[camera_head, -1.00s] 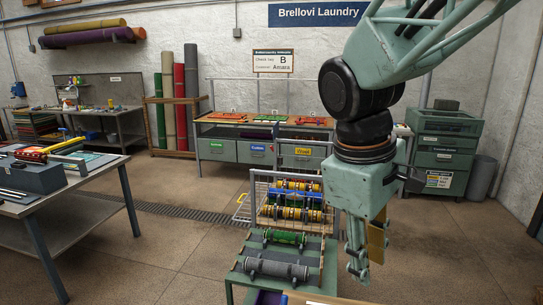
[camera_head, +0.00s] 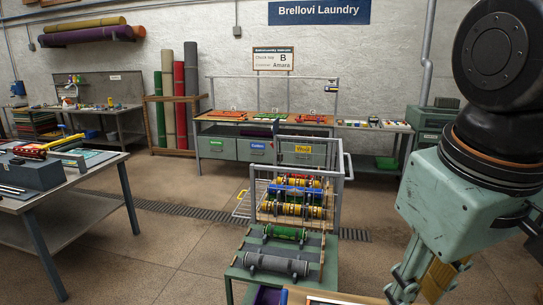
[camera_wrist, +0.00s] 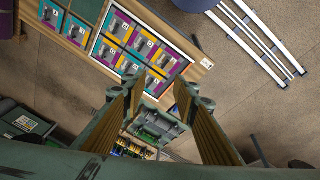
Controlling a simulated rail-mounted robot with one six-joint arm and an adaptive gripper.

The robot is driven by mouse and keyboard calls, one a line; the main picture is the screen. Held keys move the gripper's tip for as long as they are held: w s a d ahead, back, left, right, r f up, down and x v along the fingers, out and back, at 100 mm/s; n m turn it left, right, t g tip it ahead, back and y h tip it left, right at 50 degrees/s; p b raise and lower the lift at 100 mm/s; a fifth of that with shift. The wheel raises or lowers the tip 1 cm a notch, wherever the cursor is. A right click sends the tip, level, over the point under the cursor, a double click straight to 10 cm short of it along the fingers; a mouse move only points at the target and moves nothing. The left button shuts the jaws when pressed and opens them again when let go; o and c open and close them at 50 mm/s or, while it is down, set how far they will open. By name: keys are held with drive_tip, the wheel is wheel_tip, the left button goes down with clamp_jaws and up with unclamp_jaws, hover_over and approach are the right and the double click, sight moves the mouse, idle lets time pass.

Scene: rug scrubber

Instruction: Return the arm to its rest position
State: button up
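My arm hangs at the right side of the head view, its pale green wrist housing close to the camera. My gripper (camera_head: 428,283) points down at the lower right, near the picture's bottom edge. In the wrist view its two fingers with tan pads stand apart, and my gripper (camera_wrist: 158,88) is open with nothing held between them. Below the fingers, the wrist view shows a tray with compartments (camera_wrist: 95,32) and part of a rack with rollers (camera_wrist: 140,150).
A green stand (camera_head: 243,272) carries a green and a grey roller. Behind it a wire rack (camera_head: 338,185) holds several coloured rollers. A workbench (camera_head: 35,215) stands at left, a counter with drawers (camera_head: 222,148) at the back. White rails (camera_wrist: 262,38) lie at upper right in the wrist view.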

drive_tip(key=shift+s+f+m+t+y+b, duration=0.1)
drive_tip(key=shift+s+f+m+t+b, duration=0.1)
drive_tip(key=shift+s+m, duration=0.55)
drive_tip(key=shift+s+f+m+t+y+b, duration=0.1)
drive_tip(key=shift+s+m+t+b, duration=0.15)
drive_tip(key=shift+s, duration=0.95)
drive_tip(key=shift+s+f+m+t+y+b, duration=0.1)
drive_tip(key=shift+s+f+m+t+b, duration=0.1)
drive_tip(key=shift+s+m, duration=0.55)
